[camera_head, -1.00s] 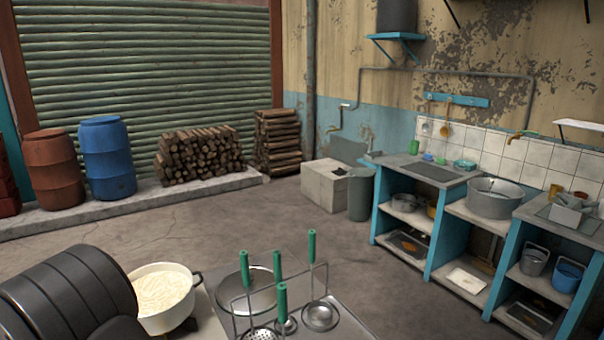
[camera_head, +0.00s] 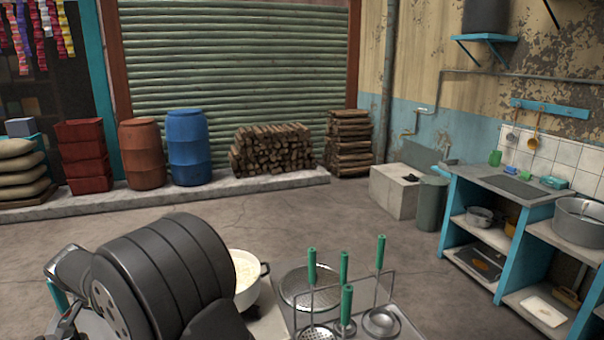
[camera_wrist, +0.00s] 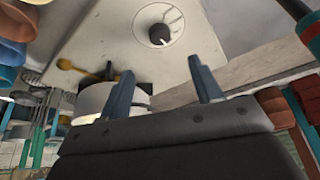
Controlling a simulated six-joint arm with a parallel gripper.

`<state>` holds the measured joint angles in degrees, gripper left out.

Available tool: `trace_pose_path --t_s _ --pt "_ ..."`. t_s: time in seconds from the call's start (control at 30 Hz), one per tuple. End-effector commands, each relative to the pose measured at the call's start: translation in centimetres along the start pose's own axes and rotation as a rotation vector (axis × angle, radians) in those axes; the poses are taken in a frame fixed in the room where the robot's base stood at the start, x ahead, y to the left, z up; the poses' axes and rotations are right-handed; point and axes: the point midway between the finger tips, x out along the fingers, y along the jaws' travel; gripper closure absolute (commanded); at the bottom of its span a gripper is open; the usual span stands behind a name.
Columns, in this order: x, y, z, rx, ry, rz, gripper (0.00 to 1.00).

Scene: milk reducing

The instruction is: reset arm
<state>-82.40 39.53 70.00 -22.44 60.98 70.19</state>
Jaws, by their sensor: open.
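My gripper (camera_wrist: 163,85) shows in the wrist view as two blue-grey fingers standing well apart, with nothing seen between them. Beyond them is a pale panel (camera_wrist: 110,38) with a black knob (camera_wrist: 160,34). A white pot (camera_wrist: 95,101) shows partly behind the left finger. In the head view my dark arm fills the lower left, and I cannot make out the fingers there. The white pot (camera_head: 251,296) holds a pale, milk-like content. My arm hides its left part.
A wire rack with green-handled ladles (camera_head: 345,303) stands right of the pot, near a round metal lid or pan (camera_head: 297,290). Shelves with a counter (camera_head: 505,182) stand at the right wall. Barrels (camera_head: 188,150) and firewood (camera_head: 270,150) line the back. The floor between is clear.

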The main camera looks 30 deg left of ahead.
Motion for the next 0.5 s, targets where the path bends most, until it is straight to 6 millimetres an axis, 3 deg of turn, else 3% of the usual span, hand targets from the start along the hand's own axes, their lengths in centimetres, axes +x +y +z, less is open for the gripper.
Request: trace_pose_path --t_s 0.5 --pt "10.7 0.1 0.1 -0.001 -0.002 0.003 0.41"
